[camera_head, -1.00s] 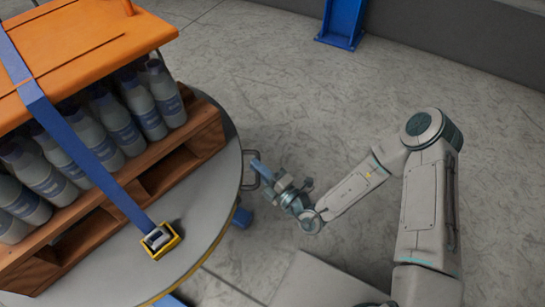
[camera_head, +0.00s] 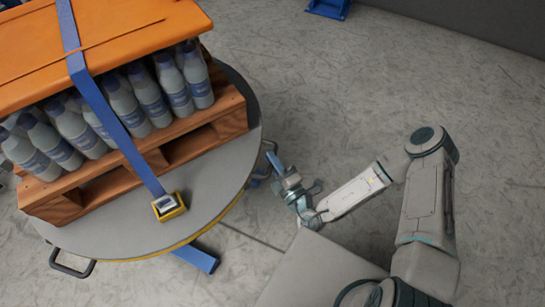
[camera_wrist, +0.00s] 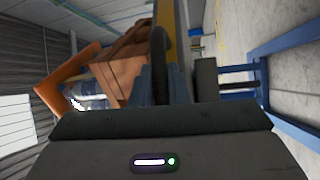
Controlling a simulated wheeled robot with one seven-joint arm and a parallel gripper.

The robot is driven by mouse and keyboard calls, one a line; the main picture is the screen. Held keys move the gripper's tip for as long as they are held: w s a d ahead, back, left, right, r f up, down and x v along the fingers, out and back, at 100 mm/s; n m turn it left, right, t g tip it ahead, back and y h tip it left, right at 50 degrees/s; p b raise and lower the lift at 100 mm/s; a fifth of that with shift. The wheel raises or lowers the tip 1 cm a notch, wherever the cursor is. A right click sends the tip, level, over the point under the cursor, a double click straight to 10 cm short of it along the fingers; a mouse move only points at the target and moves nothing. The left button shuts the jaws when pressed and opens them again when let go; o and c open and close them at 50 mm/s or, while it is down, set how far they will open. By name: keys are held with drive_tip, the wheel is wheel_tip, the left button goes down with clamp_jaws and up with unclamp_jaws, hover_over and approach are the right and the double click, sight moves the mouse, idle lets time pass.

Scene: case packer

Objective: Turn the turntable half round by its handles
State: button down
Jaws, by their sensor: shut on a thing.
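The turntable (camera_head: 225,190) is a round grey disc with a yellow edge at the left of the head view. It bears a wooden pallet (camera_head: 190,148). One dark loop handle (camera_head: 271,145) is on its right rim, and another handle (camera_head: 73,268) shows at its lower left. My gripper (camera_head: 273,163) is at the right handle, its fingers shut on it. In the wrist view the dark curved handle bar (camera_wrist: 165,42) runs between the two fingers (camera_wrist: 166,85). The fingertips' exact contact is partly hidden.
Several bottles (camera_head: 150,100) stand on the pallet under an orange cover (camera_head: 120,40), held by a blue strap (camera_head: 110,115) with a yellow-framed buckle (camera_head: 169,207). A blue leg (camera_head: 195,257) sticks out below the disc.

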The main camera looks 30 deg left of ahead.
drive_tip(key=shift+s+a, duration=0.1)
drive_tip(key=shift+s, duration=0.2)
drive_tip(key=c, duration=1.4)
unclamp_jaws()
drive_tip(key=shift+w, duration=0.1)
drive_tip(key=shift+d, duration=0.3)
drive_tip(key=v, duration=1.3)
drive_tip(key=shift+p, duration=0.45)
drive_tip(key=shift+d+f, duration=0.1)
